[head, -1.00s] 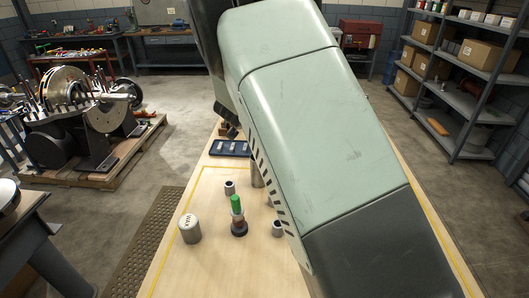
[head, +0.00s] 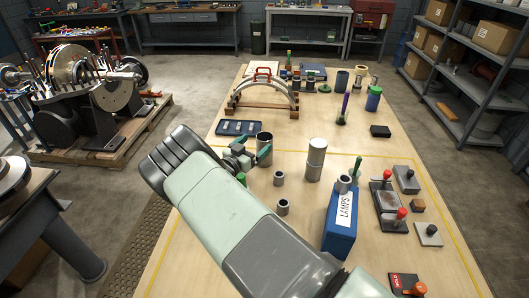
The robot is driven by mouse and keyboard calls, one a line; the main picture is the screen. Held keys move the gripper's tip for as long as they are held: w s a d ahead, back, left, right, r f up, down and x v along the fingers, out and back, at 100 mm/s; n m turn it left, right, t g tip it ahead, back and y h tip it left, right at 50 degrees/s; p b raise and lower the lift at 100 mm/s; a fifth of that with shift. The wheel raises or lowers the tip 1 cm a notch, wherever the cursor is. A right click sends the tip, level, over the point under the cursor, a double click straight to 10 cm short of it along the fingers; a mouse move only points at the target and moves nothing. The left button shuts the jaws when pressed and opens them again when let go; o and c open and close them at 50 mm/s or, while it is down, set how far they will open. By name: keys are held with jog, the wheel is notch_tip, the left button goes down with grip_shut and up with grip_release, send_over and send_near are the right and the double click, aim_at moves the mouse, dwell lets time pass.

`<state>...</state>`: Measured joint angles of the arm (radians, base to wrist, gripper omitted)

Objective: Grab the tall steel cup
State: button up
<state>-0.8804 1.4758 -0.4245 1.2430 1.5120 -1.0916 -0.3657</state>
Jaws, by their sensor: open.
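A tall, open-topped steel cup (head: 265,138) stands upright on the wooden table, near the middle. My gripper (head: 252,147) is open and close to the cup, on its left and near side. One green-padded finger overlaps the cup's lower front in the picture; I cannot tell whether it touches. The other finger is to the cup's left. A taller steel cylinder (head: 316,160) with a closed top and a seam around it stands to the right, apart from my gripper.
Small steel cups (head: 282,207) stand near my wrist. A green handle (head: 241,177) shows beside my arm. A blue LAMPS box (head: 340,222) is to the right. A dark blue tray (head: 240,128) and an arched frame (head: 264,96) are behind.

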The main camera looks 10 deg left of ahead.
aim_at(259, 143)
jog(key=shift+f, duration=0.4)
jog(key=x, duration=0.5)
jog(key=shift+f, duration=0.3)
jog(key=c, duration=1.5)
jog(key=shift+r, duration=0.1)
jog(key=shift+c, duration=0.2)
